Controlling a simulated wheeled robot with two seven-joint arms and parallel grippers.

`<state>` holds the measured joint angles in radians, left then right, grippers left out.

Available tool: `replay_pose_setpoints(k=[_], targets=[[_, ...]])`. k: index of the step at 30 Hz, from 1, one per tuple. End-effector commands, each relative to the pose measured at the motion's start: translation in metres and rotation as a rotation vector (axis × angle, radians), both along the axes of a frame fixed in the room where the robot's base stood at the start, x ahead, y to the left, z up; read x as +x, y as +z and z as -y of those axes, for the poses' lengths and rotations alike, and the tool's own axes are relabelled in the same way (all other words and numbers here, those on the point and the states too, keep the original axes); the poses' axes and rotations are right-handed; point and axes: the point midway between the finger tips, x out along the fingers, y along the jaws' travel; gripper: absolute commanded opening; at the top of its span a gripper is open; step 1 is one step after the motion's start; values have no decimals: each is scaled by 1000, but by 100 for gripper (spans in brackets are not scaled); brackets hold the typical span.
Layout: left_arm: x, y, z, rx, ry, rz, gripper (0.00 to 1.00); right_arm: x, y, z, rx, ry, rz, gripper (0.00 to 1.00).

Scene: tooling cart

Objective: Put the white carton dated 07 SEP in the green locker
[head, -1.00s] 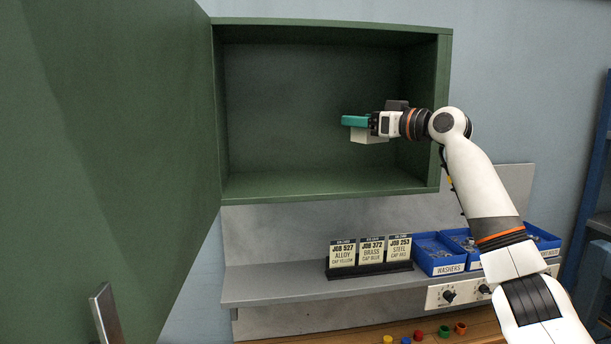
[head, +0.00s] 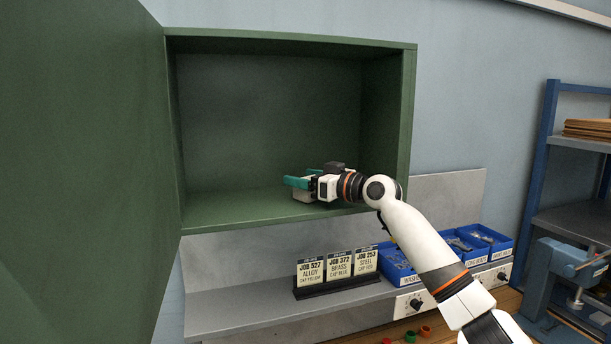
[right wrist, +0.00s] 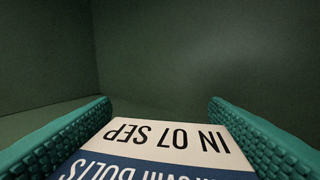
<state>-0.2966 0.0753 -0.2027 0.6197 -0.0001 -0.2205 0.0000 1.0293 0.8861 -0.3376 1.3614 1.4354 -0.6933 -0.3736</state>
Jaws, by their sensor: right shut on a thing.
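The green locker (head: 411,120) hangs on the wall with its door (head: 80,180) swung open to the left. My right gripper (head: 303,184) is inside the locker, low and close over its floor. Its teal fingers are shut on the white carton (head: 304,196), which shows just below them. In the right wrist view the carton (right wrist: 165,143) lies between both fingers, and its label reads "IN 07 SEP" upside down, with a blue band. I cannot tell if the carton touches the locker floor. My left gripper is not in view.
Below the locker, a grey shelf (head: 240,312) holds a stand of job cards (head: 338,270) and blue bins (head: 398,270). Coloured caps (head: 424,331) lie on the bench. A blue vise (head: 560,262) and a blue rack (head: 545,150) stand at right. The locker's interior is otherwise empty.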

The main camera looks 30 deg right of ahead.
Motion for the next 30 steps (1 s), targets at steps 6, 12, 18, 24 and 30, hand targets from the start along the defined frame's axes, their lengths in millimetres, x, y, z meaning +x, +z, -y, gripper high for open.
replay_pose_setpoints(k=[6, 12, 18, 24, 30], targets=[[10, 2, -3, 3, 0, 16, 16, -1, -1, 1, 1, -2, 7, 28], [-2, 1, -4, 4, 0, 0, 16, 0, -4, 0, 0, -1, 3, 79], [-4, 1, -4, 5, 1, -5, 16, 0, -4, 0, 0, -1, 2, 92], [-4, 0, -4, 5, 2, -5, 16, -2, -4, 1, 0, -2, 2, 92], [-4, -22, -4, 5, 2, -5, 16, -27, -9, 11, -4, -4, 4, 92]])
